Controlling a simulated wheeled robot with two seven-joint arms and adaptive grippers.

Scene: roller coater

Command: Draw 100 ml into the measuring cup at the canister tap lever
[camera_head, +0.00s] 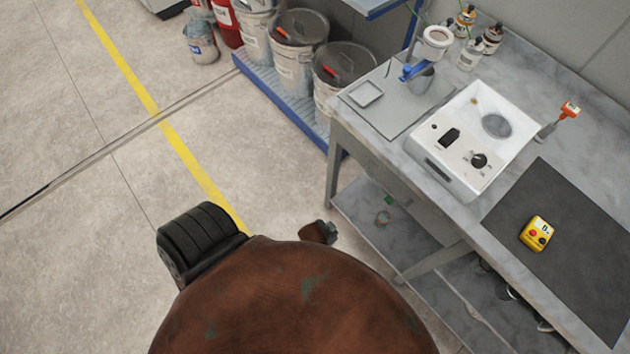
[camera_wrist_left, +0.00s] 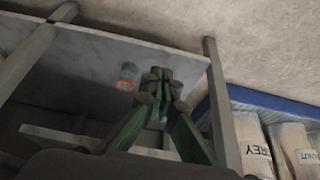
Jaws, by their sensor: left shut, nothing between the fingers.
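My left gripper (camera_wrist_left: 160,78) has green fingers, shut and empty, beside the cup in that picture; I cannot tell the gap. I cannot make out a canister tap lever. My right gripper is not in view.
Buckets stand on a blue rack (camera_head: 265,90). The floor to the left is free.

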